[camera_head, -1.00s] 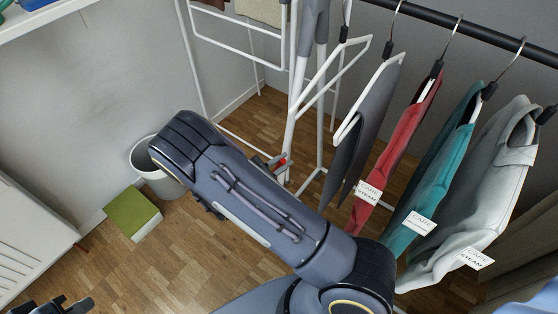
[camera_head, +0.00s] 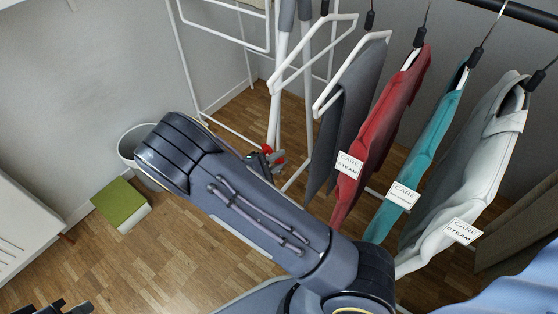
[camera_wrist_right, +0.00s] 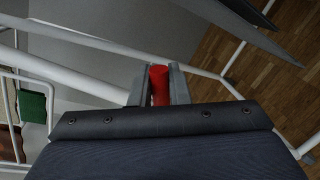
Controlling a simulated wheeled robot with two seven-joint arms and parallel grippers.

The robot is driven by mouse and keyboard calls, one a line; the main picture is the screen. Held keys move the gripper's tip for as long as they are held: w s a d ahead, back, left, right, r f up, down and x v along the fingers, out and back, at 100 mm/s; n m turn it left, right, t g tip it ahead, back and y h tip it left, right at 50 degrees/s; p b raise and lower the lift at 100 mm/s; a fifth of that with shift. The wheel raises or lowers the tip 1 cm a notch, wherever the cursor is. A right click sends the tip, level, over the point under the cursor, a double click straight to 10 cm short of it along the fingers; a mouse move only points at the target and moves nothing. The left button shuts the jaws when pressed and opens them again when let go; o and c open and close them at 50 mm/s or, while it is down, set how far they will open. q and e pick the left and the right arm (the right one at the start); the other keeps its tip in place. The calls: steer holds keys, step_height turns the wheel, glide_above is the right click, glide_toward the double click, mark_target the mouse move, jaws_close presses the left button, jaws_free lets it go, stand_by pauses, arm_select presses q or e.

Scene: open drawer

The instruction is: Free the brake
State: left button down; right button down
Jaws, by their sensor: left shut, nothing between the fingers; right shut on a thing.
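The brake is a red lever (camera_head: 278,156) low on the pale post of the clothes rack (camera_head: 275,110). In the right wrist view the red lever (camera_wrist_right: 159,84) stands between the two grey fingers of my right gripper (camera_wrist_right: 158,88), which is shut on it. In the head view my right gripper (camera_head: 263,159) is small and partly hidden behind my own arm, with red showing beside it. My left gripper (camera_head: 62,307) is at the bottom left edge, partly cut off, shut and empty, far from the brake.
Garments with care tags, including a red one (camera_head: 385,130) and a teal one (camera_head: 430,150), hang right of the brake. A white bin (camera_head: 128,148) and a green-topped box (camera_head: 120,203) stand left of my right arm. White rack bars surround the brake.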

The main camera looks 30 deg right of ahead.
steer(key=shift+f, duration=0.1)
stand_by(0.4)
steer(key=c, duration=1.4)
jaws_free()
steer(key=shift+c, duration=0.2)
steer(key=p+v, duration=0.2)
steer(key=v, duration=0.5)
steer(key=shift+s+a, duration=0.2)
steer(key=shift+a, duration=0.15)
